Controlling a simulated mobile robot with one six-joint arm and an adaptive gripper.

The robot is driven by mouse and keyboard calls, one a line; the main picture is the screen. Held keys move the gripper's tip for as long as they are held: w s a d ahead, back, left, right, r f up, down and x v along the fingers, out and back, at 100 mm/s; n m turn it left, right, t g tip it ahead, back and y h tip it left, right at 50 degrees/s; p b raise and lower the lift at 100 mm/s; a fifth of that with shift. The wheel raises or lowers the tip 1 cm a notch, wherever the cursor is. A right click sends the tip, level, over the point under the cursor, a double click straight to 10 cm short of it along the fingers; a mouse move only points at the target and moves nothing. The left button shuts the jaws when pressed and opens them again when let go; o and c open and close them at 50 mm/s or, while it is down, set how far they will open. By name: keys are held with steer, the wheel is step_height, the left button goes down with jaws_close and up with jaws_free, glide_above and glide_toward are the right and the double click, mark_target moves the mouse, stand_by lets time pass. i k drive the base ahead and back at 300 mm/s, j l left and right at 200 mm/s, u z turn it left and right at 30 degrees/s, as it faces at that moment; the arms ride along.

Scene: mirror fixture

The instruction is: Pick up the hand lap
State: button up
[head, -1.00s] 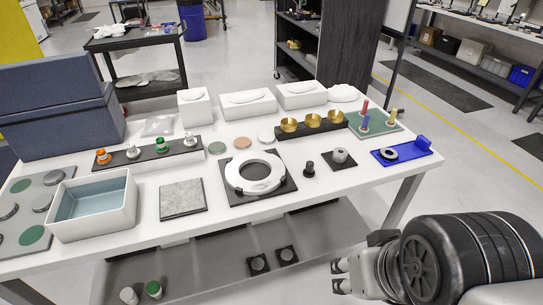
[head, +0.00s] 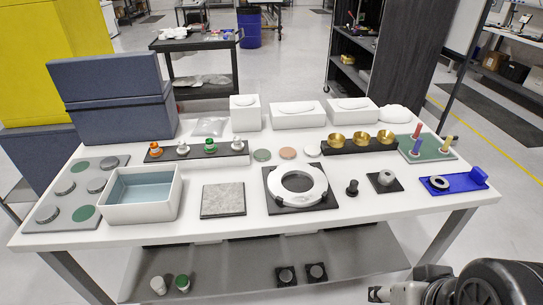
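I cannot tell for sure which piece is the hand lap. A small black knobbed piece (head: 352,188) stands upright on the white table, right of the ring fixture. Beside it, a grey cylinder with a hole in its top (head: 386,178) stands on a black square pad (head: 397,187). My gripper (head: 374,294) is at the bottom edge of the head view, in front of the table and well apart from both pieces. The lower part of my gripper is cut off, so its opening does not show. I see nothing held in it.
A white ring on a black base (head: 281,203), a stone plate (head: 223,200) and an open white bin (head: 112,209) stand on the table. Brass cups (head: 361,138) are behind; a blue holder with a dark ring (head: 463,186) is at right. A lower shelf (head: 230,271) holds small parts.

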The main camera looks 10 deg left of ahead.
mark_target(352, 191)
steer(key=i+l+z, duration=0.25)
steer(key=i, duration=0.3)
steer(key=i+z, duration=0.2)
steer(key=i, duration=0.35)
